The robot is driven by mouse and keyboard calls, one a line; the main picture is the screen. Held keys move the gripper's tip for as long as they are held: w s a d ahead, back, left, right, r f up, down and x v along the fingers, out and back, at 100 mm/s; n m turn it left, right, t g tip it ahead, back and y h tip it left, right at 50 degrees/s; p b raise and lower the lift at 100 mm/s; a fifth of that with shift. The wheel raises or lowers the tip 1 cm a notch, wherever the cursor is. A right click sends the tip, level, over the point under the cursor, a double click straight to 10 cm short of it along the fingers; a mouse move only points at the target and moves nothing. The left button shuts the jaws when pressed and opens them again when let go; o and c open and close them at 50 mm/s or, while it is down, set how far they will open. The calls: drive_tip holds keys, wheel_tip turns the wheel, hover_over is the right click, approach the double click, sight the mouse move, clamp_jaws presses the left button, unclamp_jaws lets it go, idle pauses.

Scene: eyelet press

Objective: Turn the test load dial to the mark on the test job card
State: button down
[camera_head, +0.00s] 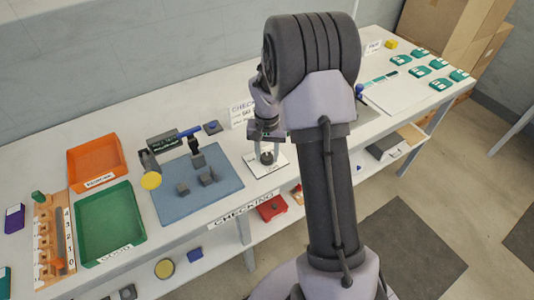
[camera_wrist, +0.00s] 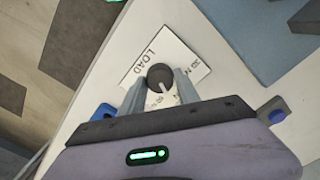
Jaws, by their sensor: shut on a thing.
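The test load dial is a dark round knob (camera_wrist: 160,74) on a white plate (camera_wrist: 140,66) marked LOAD. A pale pointer line shows on the knob, toward the lower side in the wrist view. My gripper (camera_wrist: 161,84) has one finger on each side of the knob and is shut on it. In the head view my gripper (camera_head: 267,151) points down over the dial plate (camera_head: 257,168) at the table's front part. A white card (camera_head: 241,112) headed CHECK stands behind the dial; its smaller lines are too small to read, and my arm hides its right part.
A blue mat (camera_head: 225,188) with grey blocks and a small press lies left of the dial. Orange (camera_head: 94,180) and green (camera_head: 137,232) trays stand further left. A white board (camera_head: 405,97) with teal pieces beyond it is at the right. A shelf runs below the table.

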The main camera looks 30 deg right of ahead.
sight(267, 156)
drive_tip(key=m, duration=0.4)
drive_tip(key=shift+b, duration=0.4)
drive_tip(key=shift+m+b, duration=0.3)
drive_tip(key=shift+m, duration=1.4)
drive_tip(key=c, duration=0.9)
unclamp_jaws()
wheel_tip(267, 156, up, 18)
drive_tip(key=p, duration=0.6)
drive_tip(key=shift+f, duration=0.25)
